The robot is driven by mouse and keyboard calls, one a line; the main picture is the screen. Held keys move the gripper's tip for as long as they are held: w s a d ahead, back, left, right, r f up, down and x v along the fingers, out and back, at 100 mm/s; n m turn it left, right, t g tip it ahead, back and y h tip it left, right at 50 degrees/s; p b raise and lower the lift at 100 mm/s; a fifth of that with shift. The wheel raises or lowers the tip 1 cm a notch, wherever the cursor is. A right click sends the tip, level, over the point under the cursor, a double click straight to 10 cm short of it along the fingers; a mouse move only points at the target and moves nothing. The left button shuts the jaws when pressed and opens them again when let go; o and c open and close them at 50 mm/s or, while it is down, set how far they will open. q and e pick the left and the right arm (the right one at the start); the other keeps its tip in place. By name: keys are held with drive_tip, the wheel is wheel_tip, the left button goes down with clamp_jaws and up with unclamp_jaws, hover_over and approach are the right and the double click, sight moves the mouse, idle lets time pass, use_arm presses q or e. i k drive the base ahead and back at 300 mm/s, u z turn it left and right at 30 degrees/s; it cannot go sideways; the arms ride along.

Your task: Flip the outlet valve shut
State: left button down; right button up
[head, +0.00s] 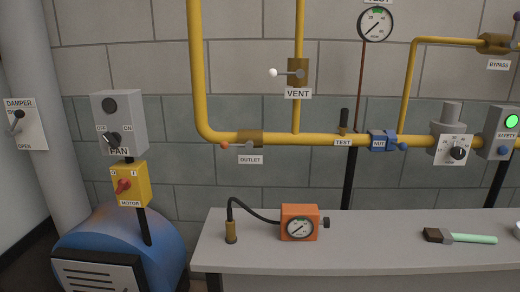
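The outlet valve (250,138) is a brass-coloured body on the lower yellow pipe, above a label reading OUTLET (250,159). Its lever ends in an orange-red knob (225,146) and points left, roughly along the horizontal pipe. Nothing touches the lever. Neither my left gripper nor my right gripper is in view.
The vent valve (297,72) with a white knob sits above right. A grey bench (370,255) below carries an orange gauge box (299,222) with a hose and a brush (460,236). The fan box (118,120) and blue motor housing (125,240) stand left.

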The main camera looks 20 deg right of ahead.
sight(224, 145)
drive_tip(key=z, duration=0.55)
drive_tip(key=i, duration=0.55)
drive_tip(key=z, duration=0.5)
